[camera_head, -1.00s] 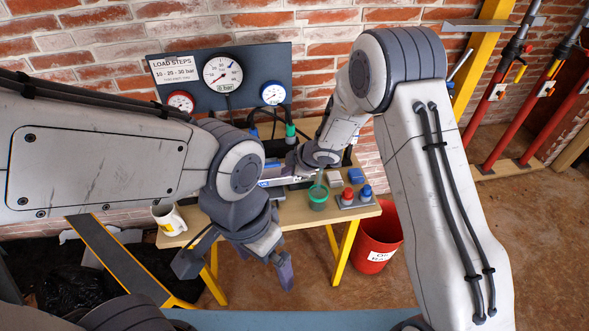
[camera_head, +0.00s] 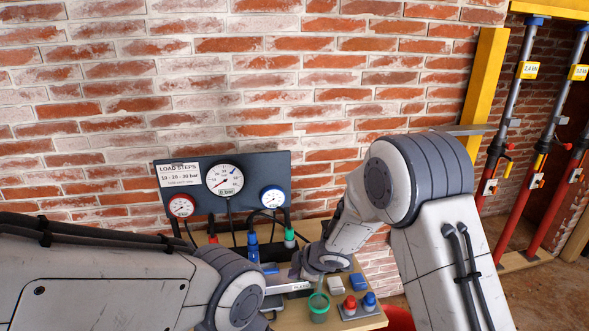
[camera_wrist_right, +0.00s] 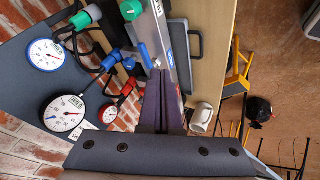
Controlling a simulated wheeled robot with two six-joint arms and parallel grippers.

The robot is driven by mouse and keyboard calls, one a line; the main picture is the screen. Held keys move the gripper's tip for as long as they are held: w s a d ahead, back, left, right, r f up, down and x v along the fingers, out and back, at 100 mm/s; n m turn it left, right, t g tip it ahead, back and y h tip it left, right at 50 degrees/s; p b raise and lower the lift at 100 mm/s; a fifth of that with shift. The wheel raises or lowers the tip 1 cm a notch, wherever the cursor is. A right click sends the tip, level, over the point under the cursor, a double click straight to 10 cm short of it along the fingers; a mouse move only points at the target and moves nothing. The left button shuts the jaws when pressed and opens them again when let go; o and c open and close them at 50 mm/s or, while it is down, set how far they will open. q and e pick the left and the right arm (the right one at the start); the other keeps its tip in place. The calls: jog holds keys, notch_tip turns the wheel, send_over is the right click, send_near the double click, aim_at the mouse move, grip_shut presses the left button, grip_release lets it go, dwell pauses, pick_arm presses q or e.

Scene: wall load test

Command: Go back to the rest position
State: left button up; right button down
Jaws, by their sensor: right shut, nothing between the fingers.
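My right gripper (camera_head: 296,271) is over the workbench in the head view, partly hidden by its own wrist. In the right wrist view its two dark fingers (camera_wrist_right: 160,82) are together with nothing between them. A long pale bar with a blue mark (camera_wrist_right: 171,40) lies right beside the fingers; I cannot tell whether they touch. My left arm comes in from the left in the head view, and its gripper is below the frame.
The gauge panel (camera_head: 262,168) stands behind the bench. A white mug (camera_wrist_right: 201,117) stands at the bench edge. Red props (camera_head: 490,190) lean at the right.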

jog(key=s+d+r+m+h, duration=0.1)
jog(key=s+r+m+h, duration=0.2)
jog(key=r, duration=0.4)
jog(key=s+d+r+m+g, duration=0.1)
jog(key=s+r+m+g, duration=0.1)
jog(key=s, duration=0.8)
jog(key=s+d+r+m+g, duration=0.1)
jog(key=s+r+m, duration=0.1)
jog(key=s, duration=0.8)
jog(key=s+d+r+m+g, duration=0.1)
jog(key=s+d+m+g, duration=0.1)
jog(key=s, duration=0.9)
jog(key=shift+r+m+g+h, duration=0.3)
jog(key=shift+r, duration=0.1)
